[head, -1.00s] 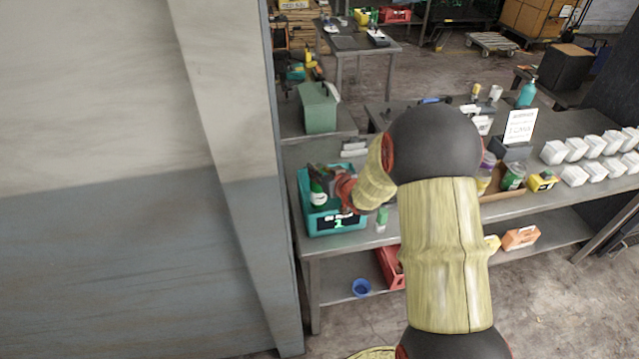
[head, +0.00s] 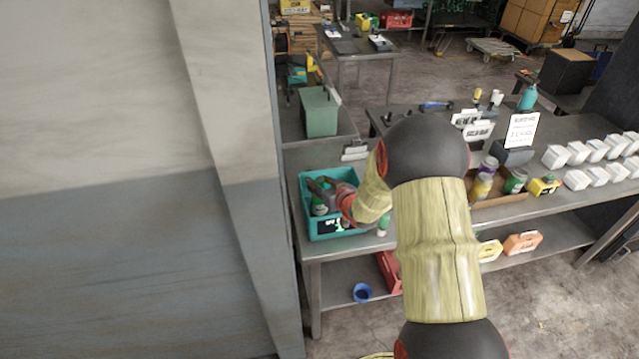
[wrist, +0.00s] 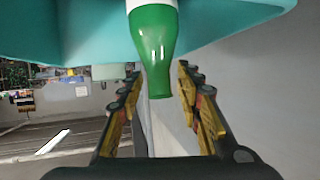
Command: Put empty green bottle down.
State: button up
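The green bottle (head: 319,208) with a white label is in the teal bin (head: 347,235) on the near left end of the metal table; the gripper partly hides it. In the wrist view the green bottle (wrist: 153,45) shows its neck pointing towards my gripper (wrist: 160,72). The fingers stand apart on either side of the neck, with visible gaps. In the head view my gripper (head: 320,186) is over the bin, around the top of the bottle.
A green-and-white bottle (head: 383,224) stands on the table right of the bin. A cardboard tray (head: 500,199) holds several bottles farther right, near white containers (head: 577,179). A large grey panel (head: 130,180) fills the left side.

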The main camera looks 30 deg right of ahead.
jog(key=shift+o, duration=0.3)
jog(key=shift+r, duration=0.2)
jog(key=p+v, duration=0.1)
jog(key=v, duration=1)
jog(key=shift+s+r, duration=0.1)
jog(key=shift+s, duration=0.25)
jog(key=s+a+r+g+h, duration=0.1)
jog(key=s+a+r+g, duration=0.15)
jog(key=r, duration=0.35)
jog(key=s+a+r+g+h, duration=0.1)
jog(key=s+a+r+h, duration=0.1)
jog(key=s+r, duration=0.35)
jog(key=s+a+r+g+y, duration=0.1)
jog(key=s+a+r+g, duration=0.1)
jog(key=s+a, duration=0.5)
jog(key=s+a+r+g+y, duration=0.2)
jog(key=s+a+r, duration=0.2)
jog(key=s+a, duration=0.3)
jog(key=s, duration=0.5)
jog(key=shift+s+r+n, duration=0.15)
jog(key=shift+s+n, duration=0.05)
jog(key=shift+n, duration=0.2)
jog(key=shift+a, duration=0.1)
